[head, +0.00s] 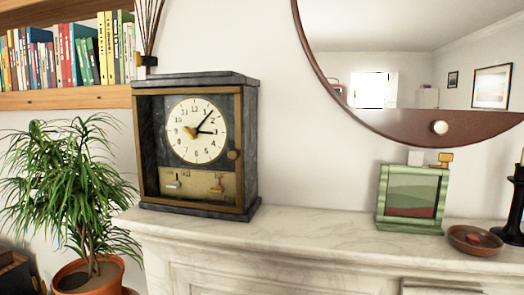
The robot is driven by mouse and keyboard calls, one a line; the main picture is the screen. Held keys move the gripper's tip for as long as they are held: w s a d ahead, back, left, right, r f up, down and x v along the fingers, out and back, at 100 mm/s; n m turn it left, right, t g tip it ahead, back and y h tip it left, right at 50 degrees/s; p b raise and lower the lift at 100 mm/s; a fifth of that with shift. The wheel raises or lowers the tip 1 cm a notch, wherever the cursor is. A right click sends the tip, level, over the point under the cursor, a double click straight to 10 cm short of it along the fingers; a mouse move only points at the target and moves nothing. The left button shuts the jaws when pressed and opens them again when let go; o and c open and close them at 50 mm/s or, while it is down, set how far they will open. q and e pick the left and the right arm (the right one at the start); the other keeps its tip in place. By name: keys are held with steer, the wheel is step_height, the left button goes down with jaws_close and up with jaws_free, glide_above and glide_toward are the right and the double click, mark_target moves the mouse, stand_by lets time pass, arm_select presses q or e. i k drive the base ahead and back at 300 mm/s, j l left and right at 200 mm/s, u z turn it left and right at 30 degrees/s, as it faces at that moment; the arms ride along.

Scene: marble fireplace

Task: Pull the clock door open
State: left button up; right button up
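The clock (250,150) is a dark grey stone-like case standing upright on the left part of the marble mantel. Its door (238,110) is a brown-gold frame around the front and appears shut against the case. A small round knob (234,155) sits on the door's right side. Behind the door are a round cream dial (190,145) and a lower gold panel (198,187) with two small levers. Neither of my grippers is in view.
The marble mantel (310,228) is clear between the clock and a green framed object (383,205). A brown bowl (470,243) and black candle holder (510,230) stand at right. A potted plant (65,190) and bookshelf (60,100) are at left; a round mirror (400,70) hangs above.

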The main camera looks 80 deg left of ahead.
mark_target(236, 155)
steer(key=u, duration=3.15)
steer(key=k+l+z, duration=0.1)
steer(key=k+z, duration=0.15)
steer(key=k, duration=0.15)
steer(key=i+l, duration=0.15)
steer(key=l+u, duration=0.05)
